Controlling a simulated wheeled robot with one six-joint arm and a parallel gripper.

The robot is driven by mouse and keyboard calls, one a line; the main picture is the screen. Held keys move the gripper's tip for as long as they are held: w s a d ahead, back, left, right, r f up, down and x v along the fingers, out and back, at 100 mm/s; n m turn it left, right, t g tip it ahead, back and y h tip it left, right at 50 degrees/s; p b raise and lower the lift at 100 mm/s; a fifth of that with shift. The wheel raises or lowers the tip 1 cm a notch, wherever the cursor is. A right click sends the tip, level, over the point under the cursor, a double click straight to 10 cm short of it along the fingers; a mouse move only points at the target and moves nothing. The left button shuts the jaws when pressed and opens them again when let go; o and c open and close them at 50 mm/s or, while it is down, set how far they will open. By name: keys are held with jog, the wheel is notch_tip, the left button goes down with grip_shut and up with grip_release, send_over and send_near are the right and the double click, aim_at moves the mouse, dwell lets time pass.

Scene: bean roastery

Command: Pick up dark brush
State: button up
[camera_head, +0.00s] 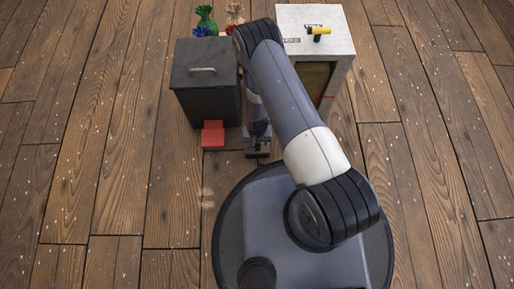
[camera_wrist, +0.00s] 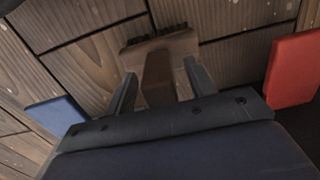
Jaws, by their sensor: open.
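The dark brush (camera_wrist: 160,45) lies on the wooden floor in the wrist view, with a brown handle and a wider head edged with dark bristles. Its handle points toward my gripper (camera_wrist: 159,76). The two fingers are apart, one on each side of the handle; I cannot tell whether they touch it. In the head view my gripper (camera_head: 257,135) points down at the floor beside the dark bin, mostly hidden by my arm. A small brown part of the brush (camera_head: 259,154) shows just below it.
A dark grey bin (camera_head: 206,85) with a red pedal (camera_head: 212,134) stands left of my gripper; the pedal also shows in the wrist view (camera_wrist: 292,70). A white cabinet (camera_head: 318,40) with a yellow-handled item (camera_head: 319,32) on top stands right. A flat blue piece (camera_wrist: 57,115) lies left.

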jog(key=shift+c, duration=0.5)
grip_shut()
jog(key=shift+r, duration=0.1)
notch_tip(320, 180, up, 10)
jog(key=p, duration=0.4)
